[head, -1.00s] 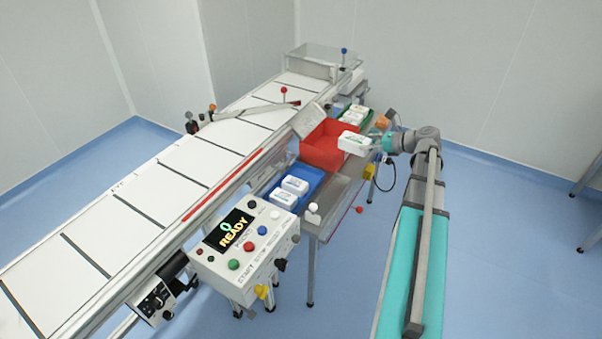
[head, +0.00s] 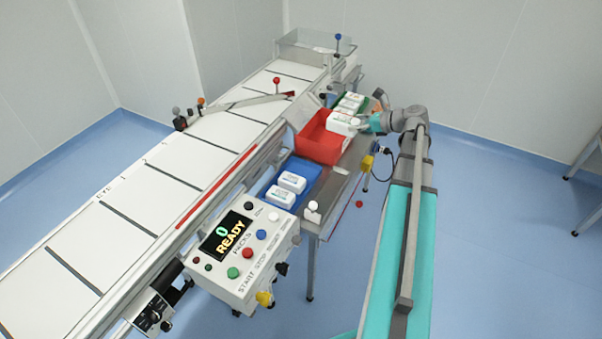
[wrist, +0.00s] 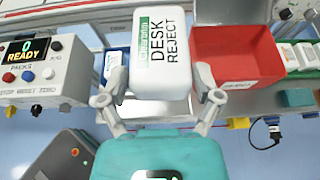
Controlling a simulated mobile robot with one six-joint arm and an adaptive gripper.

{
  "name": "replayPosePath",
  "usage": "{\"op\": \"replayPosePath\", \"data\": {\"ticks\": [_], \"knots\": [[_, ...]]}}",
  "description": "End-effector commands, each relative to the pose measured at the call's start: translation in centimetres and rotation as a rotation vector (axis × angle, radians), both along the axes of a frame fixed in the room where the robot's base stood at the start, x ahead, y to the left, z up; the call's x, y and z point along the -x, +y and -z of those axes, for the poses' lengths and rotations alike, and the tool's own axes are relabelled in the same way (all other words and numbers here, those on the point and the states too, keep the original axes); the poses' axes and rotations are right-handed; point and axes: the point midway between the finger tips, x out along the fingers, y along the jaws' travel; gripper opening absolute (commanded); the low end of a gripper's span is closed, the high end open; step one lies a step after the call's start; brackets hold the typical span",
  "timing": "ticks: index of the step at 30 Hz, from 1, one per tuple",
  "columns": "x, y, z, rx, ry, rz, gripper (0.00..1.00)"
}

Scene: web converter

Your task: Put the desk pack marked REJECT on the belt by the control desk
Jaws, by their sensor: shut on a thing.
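My gripper (wrist: 160,108) is shut on a white pack (wrist: 161,60) with a green band, and its label reads DESK REJECT in the wrist view. In the head view the held pack (head: 343,123) is at the right side of the red bin (head: 318,145), raised in front of my gripper (head: 364,123). The control desk (head: 240,262) stands at the near end with a screen that reads READY and 0. The white belt (head: 160,195) with dark cross lines runs past the desk to the far end.
A blue tray (head: 268,197) with white packs (head: 292,182) lies between the desk and the red bin. A green tray (head: 364,104) with white packs is beyond the bin. The near belt is clear.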

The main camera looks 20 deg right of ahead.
Motion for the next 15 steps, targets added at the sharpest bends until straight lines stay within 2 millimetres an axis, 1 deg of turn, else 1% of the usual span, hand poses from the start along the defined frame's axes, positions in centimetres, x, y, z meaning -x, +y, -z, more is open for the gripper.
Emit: {"op": "replayPosePath", "data": {"ticks": [5,15], "knots": [[-0.1,0.2,0.0,0.0,-0.001,-0.002,0.27],[-0.5,1.1,0.0,-0.001,-0.001,-0.016,0.27]]}}
